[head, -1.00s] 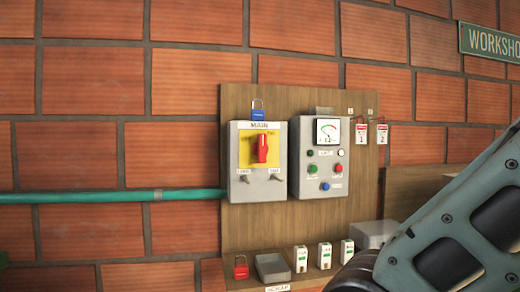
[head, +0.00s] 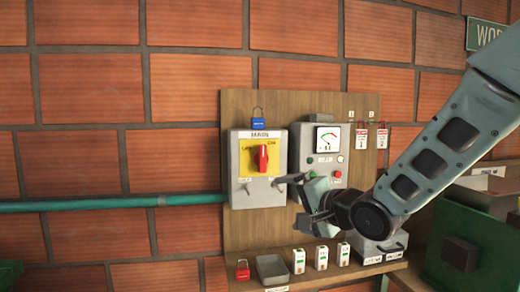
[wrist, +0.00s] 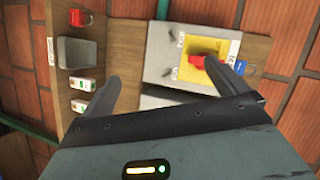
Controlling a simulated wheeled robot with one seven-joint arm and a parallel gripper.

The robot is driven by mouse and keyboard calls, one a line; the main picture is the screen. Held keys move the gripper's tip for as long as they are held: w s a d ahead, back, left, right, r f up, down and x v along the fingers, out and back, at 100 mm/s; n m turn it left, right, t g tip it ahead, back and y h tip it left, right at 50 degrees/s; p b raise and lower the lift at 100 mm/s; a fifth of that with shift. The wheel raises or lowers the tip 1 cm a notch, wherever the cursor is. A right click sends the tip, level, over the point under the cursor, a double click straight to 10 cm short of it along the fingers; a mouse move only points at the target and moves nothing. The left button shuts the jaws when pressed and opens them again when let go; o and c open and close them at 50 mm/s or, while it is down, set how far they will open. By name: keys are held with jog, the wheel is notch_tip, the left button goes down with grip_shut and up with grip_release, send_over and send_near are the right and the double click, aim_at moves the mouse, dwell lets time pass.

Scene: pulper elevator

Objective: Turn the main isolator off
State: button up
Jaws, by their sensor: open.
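The main isolator (head: 241,188) is a grey box labelled MAIN on a wooden board, with a yellow plate and a red rotary handle (head: 263,158). The handle stands upright in the head view. In the wrist view the isolator box (wrist: 165,60) and its red handle (wrist: 197,62) show turned on their side. My gripper (head: 282,186) is open and empty, in front of the board at the lower right of the isolator, apart from the handle. In the wrist view my gripper's fingers (wrist: 160,75) are spread, one near the handle in the picture. Contact there cannot be told.
A grey meter panel (head: 312,138) is right of the isolator, partly behind my arm. A blue padlock (head: 258,122) hangs above it. The shelf below holds a red padlock (head: 242,273), a grey tray (head: 272,270) and several small white breakers (head: 321,258). Red tags hang at right.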

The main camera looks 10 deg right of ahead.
aim_at(264, 159)
jog(key=w+d+r+m+t+y+p, duration=0.1)
jog(key=w+d+r+m+t, duration=0.25)
jog(key=r, duration=0.35)
jog(key=shift+n+g, duration=0.25)
jog(key=shift+g, duration=0.2)
jog(key=p+x, duration=0.2)
jog(key=x, duration=0.3)
jog(key=p+x, duration=0.2)
jog(key=x, duration=0.3)
jog(key=p+x, duration=0.2)
jog(key=x, duration=0.3)
jog(key=shift+w+a+r+p, duration=0.1)
jog(key=shift+a+r+p, duration=0.05)
jog(key=shift+a+p, duration=0.25)
jog(key=shift+w+a, duration=0.2)
jog(key=shift+w, duration=0.35)
jog(key=c, duration=1)
